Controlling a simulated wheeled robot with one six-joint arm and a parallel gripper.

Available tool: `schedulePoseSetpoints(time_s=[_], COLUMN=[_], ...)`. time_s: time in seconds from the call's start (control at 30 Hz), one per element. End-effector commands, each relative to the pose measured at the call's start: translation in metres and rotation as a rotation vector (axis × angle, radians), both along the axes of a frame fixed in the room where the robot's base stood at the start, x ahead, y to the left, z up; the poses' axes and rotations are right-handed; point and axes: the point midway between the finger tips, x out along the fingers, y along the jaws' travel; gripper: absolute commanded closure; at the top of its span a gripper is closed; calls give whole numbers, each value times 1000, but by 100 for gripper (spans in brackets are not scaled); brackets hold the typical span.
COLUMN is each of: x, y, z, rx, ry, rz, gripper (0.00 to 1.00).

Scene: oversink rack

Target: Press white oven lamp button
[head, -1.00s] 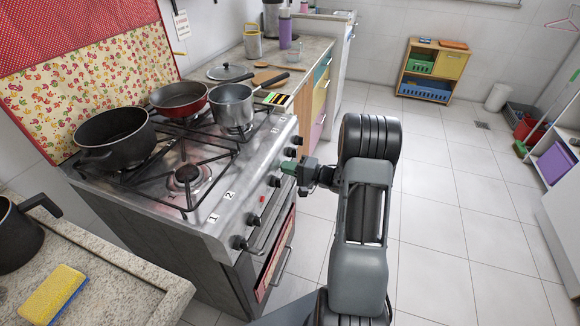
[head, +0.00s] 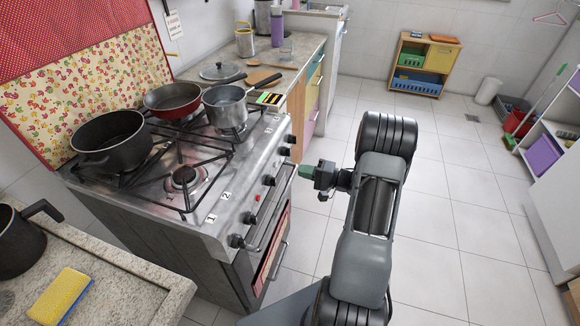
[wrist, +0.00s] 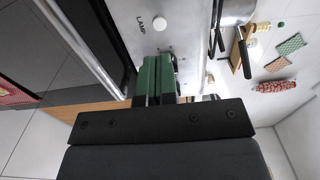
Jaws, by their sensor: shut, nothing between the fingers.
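The white oven lamp button (wrist: 159,23) shows in the wrist view as a small round knob on the metal front panel, beside the lettering "LAMP". In the head view I cannot make the button out. My gripper (head: 303,171) is in front of the stove's right part, apart from the panel in the head view. Its green fingers are shut together and empty. In the wrist view the gripper (wrist: 158,62) points at the panel, with its tips a little below the button in the picture.
The stove (head: 205,217) has black knobs and an oven handle (head: 268,226) along its front. A black pot (head: 110,140), a red pan (head: 172,101) and a saucepan (head: 228,108) stand on top. The tiled floor (head: 440,230) to the right is clear.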

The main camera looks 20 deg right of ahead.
Motion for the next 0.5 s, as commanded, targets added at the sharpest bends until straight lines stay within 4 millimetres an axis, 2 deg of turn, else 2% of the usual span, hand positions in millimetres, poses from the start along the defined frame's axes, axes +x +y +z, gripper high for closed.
schedulePoseSetpoints(time_s=[0.2,0.5], x=[-25,-40], y=[-26,-40], z=[-1,-1], rx=[1,2], ry=[1,2], rz=[-3,3], gripper=[100,100])
